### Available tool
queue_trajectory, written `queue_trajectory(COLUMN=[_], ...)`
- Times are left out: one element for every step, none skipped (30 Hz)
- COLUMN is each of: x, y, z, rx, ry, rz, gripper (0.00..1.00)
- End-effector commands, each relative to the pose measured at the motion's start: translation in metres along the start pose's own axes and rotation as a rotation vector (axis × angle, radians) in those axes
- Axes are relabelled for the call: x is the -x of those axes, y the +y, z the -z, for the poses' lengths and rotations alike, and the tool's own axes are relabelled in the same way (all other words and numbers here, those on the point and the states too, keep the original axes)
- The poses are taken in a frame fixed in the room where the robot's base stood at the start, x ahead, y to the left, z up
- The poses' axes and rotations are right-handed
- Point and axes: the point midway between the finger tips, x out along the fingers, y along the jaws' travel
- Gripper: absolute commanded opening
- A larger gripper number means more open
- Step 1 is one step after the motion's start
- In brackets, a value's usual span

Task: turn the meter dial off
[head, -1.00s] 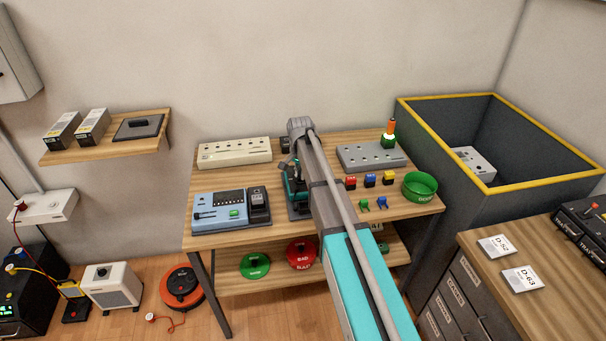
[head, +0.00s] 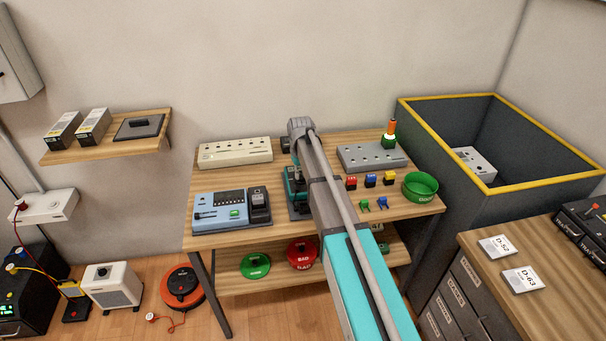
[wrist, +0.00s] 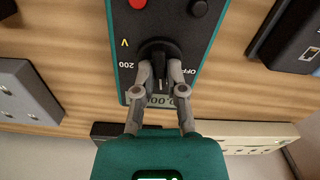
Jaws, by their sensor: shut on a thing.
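The meter (wrist: 205,45) shows upside down in the wrist view, with a dark face and teal edges. Its black dial (wrist: 158,48) sits among the marks V, 200 and OFF. My gripper (wrist: 160,72) is shut on the dial, one grey finger on each side of its ridge. The fingers partly cover the dial and the display (wrist: 182,101). I cannot tell exactly which mark the dial points to. In the head view my arm hides most of the meter on the workbench (head: 230,239).
A blue device (head: 218,208) stands left of the meter. A beige strip (head: 235,152) and a grey strip (head: 372,156) lie behind. Small coloured parts and a green bowl (head: 420,187) are on the right. A large grey bin (head: 440,125) stands beyond the bench.

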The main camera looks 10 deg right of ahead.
Motion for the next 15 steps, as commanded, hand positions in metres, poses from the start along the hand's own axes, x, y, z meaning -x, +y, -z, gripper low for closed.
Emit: queue_trajectory(x=[-0.0001,-0.0001,-0.0001,-0.0001,-0.0001,-0.0001,-0.0001,-0.0001,-0.0001,-0.0001,-0.0001,-0.0001,-0.0002,-0.0002,-0.0002], y=[0.0001,0.0002,0.0003,0.0004,0.0005,0.0006,0.0007,0.0008,0.0009,0.0010,0.0011,0.0012,0.0013,0.0014,0.0015], z=[-0.0013,-0.0014,-0.0015,-0.0015,-0.0016,-0.0016,-0.0017,-0.0017,-0.0018,-0.0018,-0.0019,-0.0019,-0.0019,-0.0019,-0.0020], rx=[0.044,0.073,0.111,0.139,0.167,0.206,0.234,0.262,0.300,0.328,0.357,0.395,0.423,0.451,0.490], ry=[-0.002,-0.002,-0.002,-0.002,-0.002,-0.002,-0.002,-0.002,-0.003,-0.003,-0.003,-0.003,-0.003,-0.003,-0.003], rz=[0.000,-0.001,-0.001,-0.001,-0.001,-0.001,-0.001,-0.001,-0.001,-0.001,-0.002,-0.002,-0.002,-0.002,-0.002], gripper=[0.00,0.00,0.00,0.00,0.00,0.00,0.00,0.00,0.00,0.00,0.00,0.00,0.00,0.00,0.00])
